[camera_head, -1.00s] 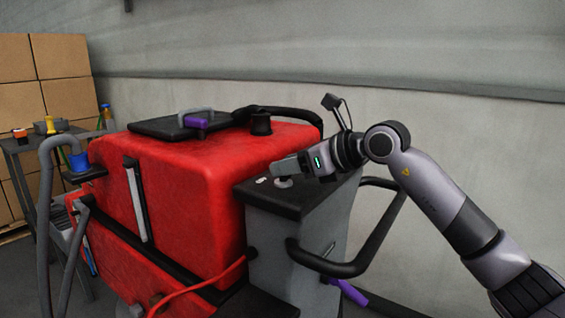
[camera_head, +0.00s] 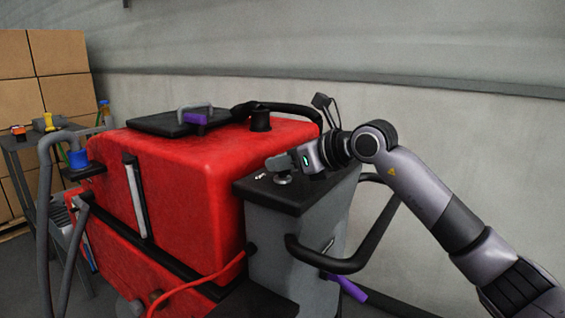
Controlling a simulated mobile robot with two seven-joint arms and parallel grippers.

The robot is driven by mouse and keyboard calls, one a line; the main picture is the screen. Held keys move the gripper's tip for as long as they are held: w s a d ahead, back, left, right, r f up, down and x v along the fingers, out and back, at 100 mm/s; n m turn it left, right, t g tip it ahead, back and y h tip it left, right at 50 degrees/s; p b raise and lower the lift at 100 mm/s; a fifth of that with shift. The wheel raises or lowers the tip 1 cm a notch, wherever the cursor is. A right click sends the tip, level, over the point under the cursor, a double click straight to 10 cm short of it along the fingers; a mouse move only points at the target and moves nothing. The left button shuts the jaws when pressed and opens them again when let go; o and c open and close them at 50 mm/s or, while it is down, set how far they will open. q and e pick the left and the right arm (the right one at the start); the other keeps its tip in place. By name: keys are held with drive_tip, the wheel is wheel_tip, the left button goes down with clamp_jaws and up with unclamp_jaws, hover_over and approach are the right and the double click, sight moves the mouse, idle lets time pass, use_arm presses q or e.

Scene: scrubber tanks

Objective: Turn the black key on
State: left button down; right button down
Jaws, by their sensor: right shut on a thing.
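My right gripper (camera_head: 277,165) comes in from the right over the dark top panel (camera_head: 258,192) of the grey console. Its fingertips are at the round grey key switch (camera_head: 283,178) on that panel. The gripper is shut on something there. The black key itself cannot be made out; the fingers and the small scale hide it. My left gripper is not in view.
The red scrubber tank (camera_head: 180,185) stands left of the console (camera_head: 280,250). A black handle loop (camera_head: 345,265) sticks out of the console's right side below my arm. Cardboard boxes (camera_head: 50,70) and a side table (camera_head: 35,145) stand at the back left. A grey wall lies behind.

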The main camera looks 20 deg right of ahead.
drive_tip(key=m+t+h+b, duration=0.2)
drive_tip(key=m+h+b, duration=0.1)
drive_tip(key=shift+a+f+h, duration=0.1)
drive_tip(key=shift+f+h, duration=0.05)
drive_tip(key=shift+h, duration=0.15)
drive_tip(key=m+h+b, duration=0.3)
drive_tip(key=shift+t, duration=0.4)
drive_tip(key=m+h+b, duration=0.3)
drive_tip(key=h, duration=0.1)
drive_tip(key=shift+m, duration=0.3)
use_arm(q)
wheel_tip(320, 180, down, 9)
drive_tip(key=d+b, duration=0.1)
drive_tip(key=b, duration=0.1)
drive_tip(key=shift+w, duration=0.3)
use_arm(e)
drive_tip(key=shift+m+g+h, duration=0.6)
drive_tip(key=shift+m+h, duration=0.4)
drive_tip(key=shift+h, duration=0.1)
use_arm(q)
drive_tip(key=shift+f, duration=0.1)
use_arm(e)
drive_tip(key=c, duration=1.1)
unclamp_jaws()
drive_tip(key=shift+c, duration=0.2)
drive_tip(key=shift+s+r, duration=0.1)
drive_tip(key=shift+r, duration=0.1)
